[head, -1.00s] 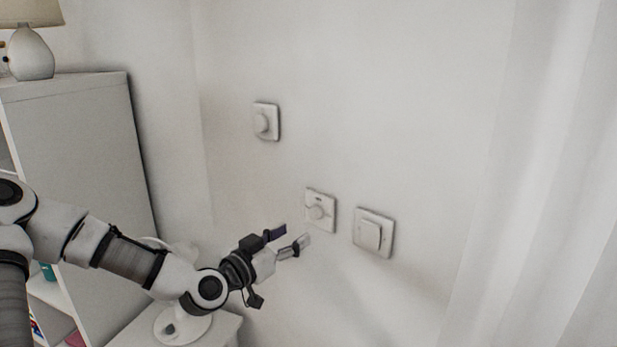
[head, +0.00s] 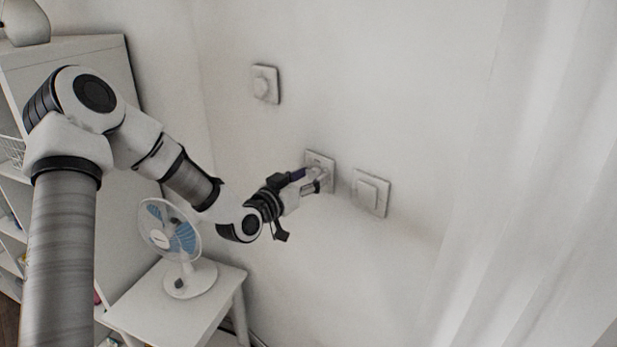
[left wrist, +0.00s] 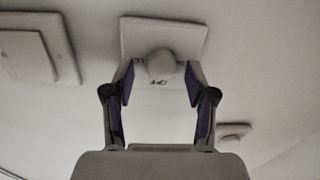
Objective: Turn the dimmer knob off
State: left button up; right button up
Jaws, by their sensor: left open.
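A square white wall plate (head: 320,159) carries a round knob, with small dark marks visible around it in the left wrist view. This knob (left wrist: 161,65) shows between my left fingers there, while in the head view my gripper mostly covers it. My left gripper (head: 311,179) is open, its purple-padded fingers on either side of the knob and close to the plate (left wrist: 160,36). I cannot tell whether the fingers touch the knob. My right gripper is not in view.
A second plate with a round knob (head: 265,84) is higher on the wall to the left. A flat switch (head: 370,193) sits just right of the middle plate. A fan (head: 172,235) stands on a white table (head: 165,309). A curtain (head: 530,190) hangs at right.

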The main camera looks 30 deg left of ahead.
pick_arm(q)
jog(key=shift+a+f, duration=0.1)
jog(key=shift+c, duration=1.4)
grip_shut()
jog(key=shift+n+b, duration=0.4)
jog(key=shift+n, duration=0.4)
jog(key=shift+o, duration=1.4)
grip_release()
